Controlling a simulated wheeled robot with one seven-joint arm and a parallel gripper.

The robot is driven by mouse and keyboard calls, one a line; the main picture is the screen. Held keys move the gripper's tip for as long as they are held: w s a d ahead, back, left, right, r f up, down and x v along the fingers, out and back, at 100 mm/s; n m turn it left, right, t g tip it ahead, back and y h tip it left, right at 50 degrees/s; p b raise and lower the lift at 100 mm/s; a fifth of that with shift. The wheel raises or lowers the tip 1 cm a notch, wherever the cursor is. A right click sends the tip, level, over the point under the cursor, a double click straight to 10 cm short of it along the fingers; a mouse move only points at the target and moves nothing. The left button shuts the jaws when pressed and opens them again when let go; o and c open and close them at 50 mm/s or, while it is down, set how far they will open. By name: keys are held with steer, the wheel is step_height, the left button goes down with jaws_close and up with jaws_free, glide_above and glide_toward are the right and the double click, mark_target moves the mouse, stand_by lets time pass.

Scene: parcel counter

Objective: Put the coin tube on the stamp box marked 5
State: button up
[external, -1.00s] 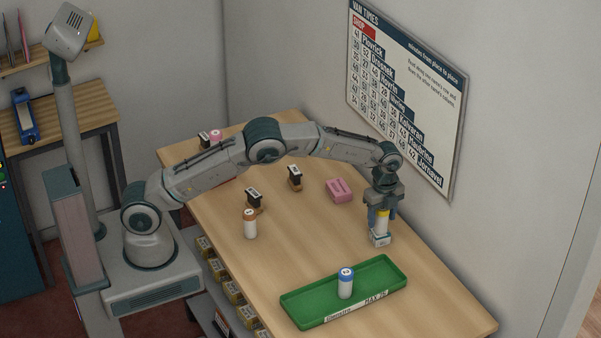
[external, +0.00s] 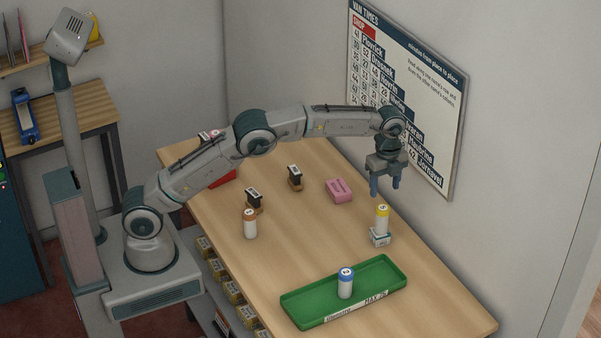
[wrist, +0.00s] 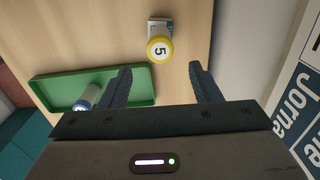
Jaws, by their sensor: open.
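A white tube with a yellow cap (external: 382,219) stands upright on a small white-and-teal box (external: 380,238) on the right of the counter. In the wrist view the yellow cap (wrist: 159,49) reads 5, and part of the box (wrist: 160,22) shows beside it; I cannot read the box's mark. My gripper (external: 385,188) is open and empty, above the tube and apart from it. Other similar tubes are a brown-capped one (external: 250,224) on the bare counter and a blue-capped one (external: 346,284) standing in the green tray (external: 295,308).
A pink block (external: 339,190) and two dark stamp-like things, one at the middle (external: 295,177) and one nearer my base (external: 253,198), stand on the counter. A red thing (external: 224,180) is partly hidden behind my arm. The wall with its timetable board (external: 425,90) is close on the right.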

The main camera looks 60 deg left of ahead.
steer(key=shift+r, duration=0.4)
steer(key=s+a+r+n+t, duration=0.1)
steer(key=s+a+r+n, duration=0.45)
steer(key=s+a, duration=0.2)
steer(key=s+a+r+n+t, duration=0.1)
steer(key=s+a+r+n, duration=0.3)
steer(key=s+a+r, duration=0.4)
steer(key=s+a+f+n+t, duration=0.1)
steer(key=s+f+n, duration=0.2)
steer(key=s, duration=0.9)
steer(key=s+a+f+n, duration=0.2)
steer(key=s+f+n, duration=0.2)
steer(key=s, duration=0.9)
steer(key=shift+a+f+n+t, duration=0.25)
steer(key=shift+n+t, duration=0.15)
steer(key=shift+n, duration=0.35)
